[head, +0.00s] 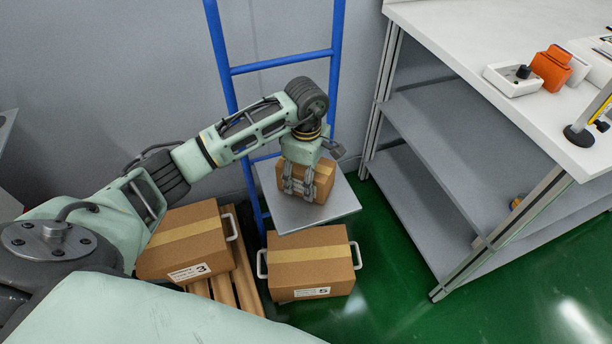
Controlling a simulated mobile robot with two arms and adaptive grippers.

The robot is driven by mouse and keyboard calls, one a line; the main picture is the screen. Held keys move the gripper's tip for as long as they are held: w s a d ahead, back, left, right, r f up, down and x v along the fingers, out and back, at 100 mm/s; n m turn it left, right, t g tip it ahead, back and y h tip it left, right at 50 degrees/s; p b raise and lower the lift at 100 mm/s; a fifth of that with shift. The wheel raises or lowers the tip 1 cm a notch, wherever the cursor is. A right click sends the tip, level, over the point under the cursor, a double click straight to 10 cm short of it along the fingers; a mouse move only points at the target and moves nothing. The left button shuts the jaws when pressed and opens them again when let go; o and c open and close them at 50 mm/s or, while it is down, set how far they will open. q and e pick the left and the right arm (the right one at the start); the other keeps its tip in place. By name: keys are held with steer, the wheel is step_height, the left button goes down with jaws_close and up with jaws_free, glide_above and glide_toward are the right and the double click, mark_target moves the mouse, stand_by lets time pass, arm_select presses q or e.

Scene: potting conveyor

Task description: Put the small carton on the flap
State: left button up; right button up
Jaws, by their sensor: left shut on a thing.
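The small carton (323,177) is brown cardboard and sits at the grey metal flap (305,219) of the blue hand truck. My left gripper (299,188) points down and is shut on the small carton, its fingers over the near side. The carton is over the flap's rear part, close to the blue frame. Whether its underside touches the flap cannot be told, and part of it is hidden by the gripper. My right gripper is not in view.
A larger carton (308,262) with side handles stands in front of the flap. Another labelled carton (187,245) lies on a wooden pallet (246,288) at left. The blue ladder-like frame (281,62) rises behind. A workbench with shelves (455,130) stands at right; green floor (390,260) is free between.

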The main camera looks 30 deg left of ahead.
arm_select(q)
steer(key=o, duration=1.4)
steer(key=shift+c, duration=0.2)
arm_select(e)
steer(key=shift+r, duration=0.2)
arm_select(q)
step_height(320, 180, up, 12)
steer(key=shift+r+p, duration=0.1)
steer(key=shift+p, duration=0.65)
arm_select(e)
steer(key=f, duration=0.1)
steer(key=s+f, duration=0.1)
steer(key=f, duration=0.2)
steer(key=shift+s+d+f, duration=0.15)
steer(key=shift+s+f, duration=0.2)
